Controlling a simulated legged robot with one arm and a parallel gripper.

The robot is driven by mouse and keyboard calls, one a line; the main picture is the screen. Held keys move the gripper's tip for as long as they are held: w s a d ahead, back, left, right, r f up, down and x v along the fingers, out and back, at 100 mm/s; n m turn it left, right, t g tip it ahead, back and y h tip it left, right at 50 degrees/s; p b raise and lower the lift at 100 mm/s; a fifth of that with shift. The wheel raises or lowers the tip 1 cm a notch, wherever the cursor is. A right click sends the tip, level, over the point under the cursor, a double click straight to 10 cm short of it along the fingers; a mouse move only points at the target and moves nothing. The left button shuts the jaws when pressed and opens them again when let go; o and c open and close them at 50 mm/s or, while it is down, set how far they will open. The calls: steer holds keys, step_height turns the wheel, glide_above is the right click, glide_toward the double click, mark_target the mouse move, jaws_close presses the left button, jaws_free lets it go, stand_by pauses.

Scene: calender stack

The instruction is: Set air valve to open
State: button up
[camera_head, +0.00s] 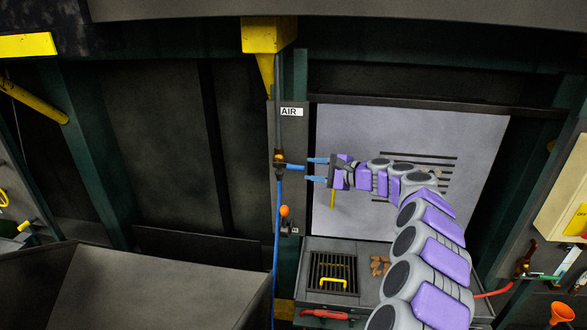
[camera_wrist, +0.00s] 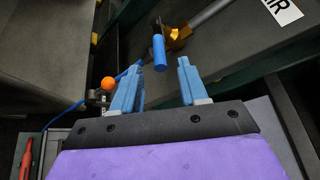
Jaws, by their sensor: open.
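The air valve (camera_head: 279,161) sits on a vertical pipe below a white AIR label (camera_head: 292,112) in the head view. Its blue handle (camera_head: 294,166) points right from the brass body, across the pipe. In the wrist view the brass valve body (camera_wrist: 178,37) is at the top, with the blue handle (camera_wrist: 159,52) pointing toward me. My gripper (camera_head: 318,170) is open, its blue fingers pointing left at the valve. In the wrist view the gripper (camera_wrist: 157,82) has its fingertips apart. The handle end shows just beyond the gap; nothing is between the fingers.
An orange-knobbed lever (camera_head: 285,211) is below the valve. A blue hose (camera_head: 276,240) hangs down from the valve. A bench with a dark grate (camera_head: 330,266) and yellow handle is below my arm. A grey panel (camera_head: 350,215) stands behind the gripper. A grey bin (camera_head: 150,290) is at lower left.

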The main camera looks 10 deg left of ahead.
mark_target(293, 168)
steer(key=x, duration=0.8)
steer(key=shift+s, duration=0.1)
steer(key=shift+c, duration=0.3)
jaws_close()
